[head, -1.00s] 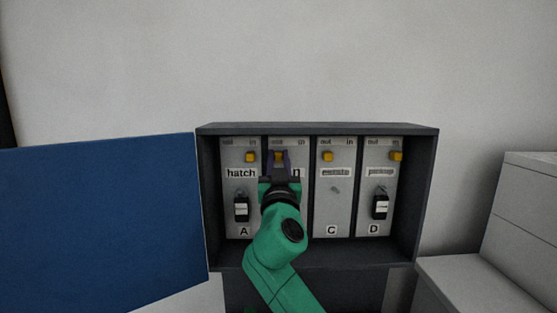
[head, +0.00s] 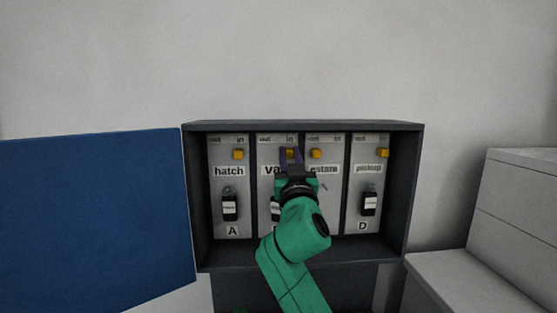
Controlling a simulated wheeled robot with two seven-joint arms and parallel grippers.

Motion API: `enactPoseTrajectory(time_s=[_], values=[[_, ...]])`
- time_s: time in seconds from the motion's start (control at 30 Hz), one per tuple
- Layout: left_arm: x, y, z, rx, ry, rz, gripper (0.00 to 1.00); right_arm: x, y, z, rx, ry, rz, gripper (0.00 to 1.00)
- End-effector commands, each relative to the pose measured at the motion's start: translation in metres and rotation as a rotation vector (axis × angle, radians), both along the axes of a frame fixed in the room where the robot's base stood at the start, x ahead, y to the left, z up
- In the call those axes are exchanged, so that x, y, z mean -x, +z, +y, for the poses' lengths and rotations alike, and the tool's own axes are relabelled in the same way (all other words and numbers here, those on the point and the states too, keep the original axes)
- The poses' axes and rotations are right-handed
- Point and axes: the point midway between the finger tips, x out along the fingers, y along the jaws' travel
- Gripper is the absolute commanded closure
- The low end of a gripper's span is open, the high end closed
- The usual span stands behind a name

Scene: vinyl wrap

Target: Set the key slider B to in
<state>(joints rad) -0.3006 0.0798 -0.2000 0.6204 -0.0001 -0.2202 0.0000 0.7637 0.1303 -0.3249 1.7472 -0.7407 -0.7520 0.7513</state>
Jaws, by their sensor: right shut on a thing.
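Panel B (head: 267,155), labelled with a word starting "va", is the second from the left in the grey key cabinet. Its yellow key slider B (head: 290,153) is at the right end of its track, under "in". My right gripper (head: 290,157) is shut on this slider, its dark fingers on either side of it. The gripper and green arm hide part of panel B's label, its letter and most of a tagged key (head: 275,209). My left gripper is not in view.
Yellow sliders A (head: 238,155) and D (head: 384,153) are under "in"; slider C (head: 315,154) is under "out". Tagged keys hang on panels A (head: 229,207) and D (head: 369,203). A blue door (head: 95,220) stands open at left. A pale box-like unit (head: 510,215) is at right.

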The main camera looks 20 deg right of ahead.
Motion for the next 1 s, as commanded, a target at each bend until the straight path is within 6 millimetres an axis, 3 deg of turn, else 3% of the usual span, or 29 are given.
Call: enactPoseTrajectory(time_s=[0.17,0.2,0.23,0.27,0.67,0.83,1.0], values=[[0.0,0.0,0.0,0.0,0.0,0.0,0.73,0.0,-0.001,-0.001,-0.001,-0.005,0.003,1.0],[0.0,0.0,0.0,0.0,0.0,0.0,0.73,0.0,-0.001,-0.001,-0.001,-0.005,0.003,0.58],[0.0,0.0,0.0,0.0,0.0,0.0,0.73,0.0,-0.001,-0.001,-0.001,-0.005,0.003,0.47],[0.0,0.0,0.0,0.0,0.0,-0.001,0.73,0.0,-0.001,-0.001,-0.001,-0.005,0.003,0.43],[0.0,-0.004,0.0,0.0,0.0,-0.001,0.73,0.005,-0.005,0.001,0.0,-0.002,0.002,0.43],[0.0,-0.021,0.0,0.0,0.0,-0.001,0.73,0.033,-0.021,0.009,-0.002,0.0,0.0,0.43],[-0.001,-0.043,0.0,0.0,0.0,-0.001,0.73,0.078,-0.041,0.019,-0.004,0.002,-0.001,0.43]])
